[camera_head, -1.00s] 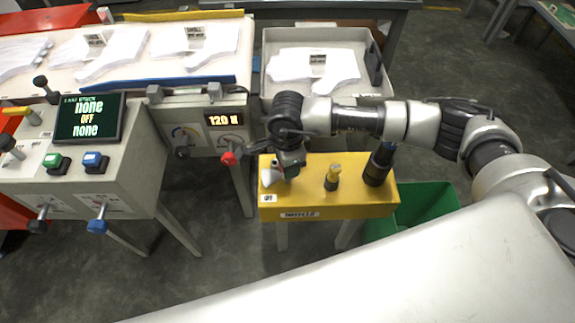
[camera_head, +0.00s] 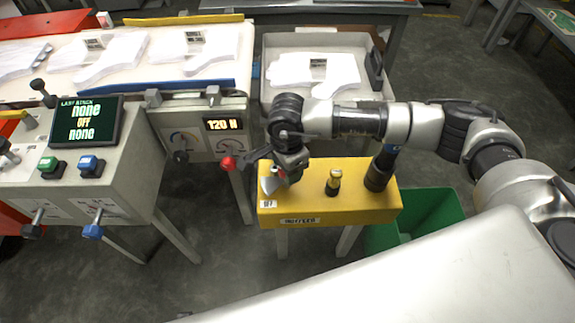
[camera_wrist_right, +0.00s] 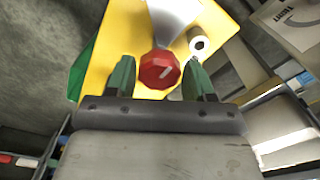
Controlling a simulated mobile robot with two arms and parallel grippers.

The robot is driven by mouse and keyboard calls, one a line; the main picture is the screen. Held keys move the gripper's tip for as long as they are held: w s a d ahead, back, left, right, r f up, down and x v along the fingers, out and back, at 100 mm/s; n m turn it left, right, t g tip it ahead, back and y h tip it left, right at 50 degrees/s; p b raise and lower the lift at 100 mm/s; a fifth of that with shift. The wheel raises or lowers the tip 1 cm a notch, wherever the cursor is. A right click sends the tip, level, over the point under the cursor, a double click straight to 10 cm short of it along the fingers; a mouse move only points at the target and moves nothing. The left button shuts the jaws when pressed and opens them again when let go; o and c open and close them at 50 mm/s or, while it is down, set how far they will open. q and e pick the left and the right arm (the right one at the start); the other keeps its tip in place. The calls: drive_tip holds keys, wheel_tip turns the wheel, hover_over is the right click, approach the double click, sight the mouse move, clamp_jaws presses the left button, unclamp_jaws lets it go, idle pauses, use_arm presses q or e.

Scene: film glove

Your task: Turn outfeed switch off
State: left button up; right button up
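The yellow outfeed box (camera_head: 320,205) stands right of the machines, with a small label (camera_head: 268,204) at its front left, too small to read surely. A pale cone-shaped part (camera_head: 268,184) sits at its left end, partly hidden by my right gripper (camera_head: 282,180). In the right wrist view, a red faceted knob (camera_wrist_right: 160,69) at the end of a pale cone (camera_wrist_right: 175,14) lies between the two green fingertips of my right gripper (camera_wrist_right: 160,76). The fingers are apart, with a gap visible on each side of the knob. My left gripper is out of view.
A yellow-topped post (camera_head: 334,181) and a dark cylinder (camera_head: 379,172) stand on the same box. A red-knobbed lever (camera_head: 228,163) is just to the left. A green bin (camera_head: 430,212) is at the right, and a grey tray of gloves (camera_head: 313,42) behind.

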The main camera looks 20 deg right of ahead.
drive_tip(key=shift+o, duration=1.3)
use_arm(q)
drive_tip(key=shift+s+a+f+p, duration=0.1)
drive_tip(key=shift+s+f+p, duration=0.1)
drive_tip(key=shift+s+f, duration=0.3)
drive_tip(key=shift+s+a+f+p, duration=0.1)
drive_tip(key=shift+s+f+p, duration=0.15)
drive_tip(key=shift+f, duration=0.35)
use_arm(e)
wheel_tip(320, 180, up, 11)
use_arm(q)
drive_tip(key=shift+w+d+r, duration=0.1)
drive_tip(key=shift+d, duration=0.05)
use_arm(e)
drive_tip(key=shift+f, duration=0.15)
